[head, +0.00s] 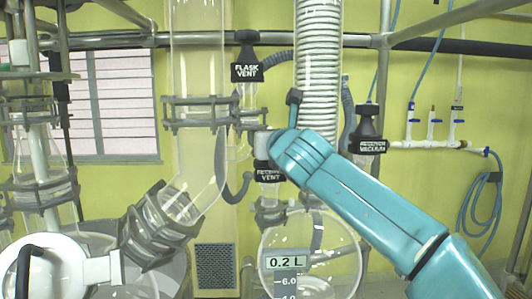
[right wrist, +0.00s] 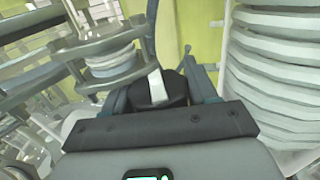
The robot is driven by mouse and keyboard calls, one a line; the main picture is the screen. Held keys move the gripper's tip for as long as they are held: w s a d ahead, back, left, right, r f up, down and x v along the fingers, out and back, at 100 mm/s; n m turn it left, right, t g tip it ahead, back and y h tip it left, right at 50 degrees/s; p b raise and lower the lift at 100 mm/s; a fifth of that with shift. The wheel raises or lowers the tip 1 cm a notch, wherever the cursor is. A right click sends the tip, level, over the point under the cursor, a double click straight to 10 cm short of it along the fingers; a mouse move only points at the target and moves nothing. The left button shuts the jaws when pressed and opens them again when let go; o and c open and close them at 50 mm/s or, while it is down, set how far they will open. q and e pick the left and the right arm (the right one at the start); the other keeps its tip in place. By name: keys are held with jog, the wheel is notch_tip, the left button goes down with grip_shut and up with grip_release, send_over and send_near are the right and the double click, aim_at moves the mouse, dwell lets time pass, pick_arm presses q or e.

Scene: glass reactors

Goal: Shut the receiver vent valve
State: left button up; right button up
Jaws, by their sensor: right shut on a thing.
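The receiver vent valve (head: 269,173) is in the middle of the head view, its label partly covered by my right arm. Its upper part is hidden behind the arm's teal end. In the right wrist view, my right gripper (right wrist: 163,92) has its two dark fingers on either side of a black knob (right wrist: 174,98) with a white mark. The gripper is shut on this knob, which fits the receiver vent valve by its place. How far the valve is turned cannot be told. My left gripper is not in view.
The flask vent valve (head: 247,72) is above and left, the receiver vacuum valve (head: 368,145) to the right. A coiled glass condenser (head: 318,50) stands close behind my right arm. Below is the round receiver flask (head: 335,255). Metal rails (head: 450,20) cross overhead.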

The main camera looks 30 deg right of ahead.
jog(key=shift+f+m+h+b, duration=0.25)
jog(key=shift+m+h+b, duration=0.1)
jog(key=shift+h, duration=0.15)
jog(key=shift+r+m+g+h, duration=0.1)
jog(key=shift+m+g+h, duration=0.3)
jog(key=shift+h, duration=0.1)
jog(key=shift+r+m+g+h, duration=0.1)
jog(key=shift+m+g+h, duration=0.35)
jog(key=shift+h, duration=0.25)
jog(key=shift+s+d+r+m+g+h+p, duration=0.15)
jog(key=shift+m+g+h+p, duration=0.1)
jog(key=shift+m+g+h, duration=0.3)
jog(key=shift+d+f+m+g+h+p, duration=0.1)
jog(key=shift+m+g+h+p, duration=0.2)
jog(key=shift+h, duration=0.35)
jog(key=shift+s+d+m+g+h, duration=0.1)
jog(key=shift+m+g+h, duration=0.3)
jog(key=shift+m+h, duration=0.2)
pick_arm(q)
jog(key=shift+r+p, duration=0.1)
jog(key=shift+p, duration=0.25)
pick_arm(e)
jog(key=o, duration=0.7)
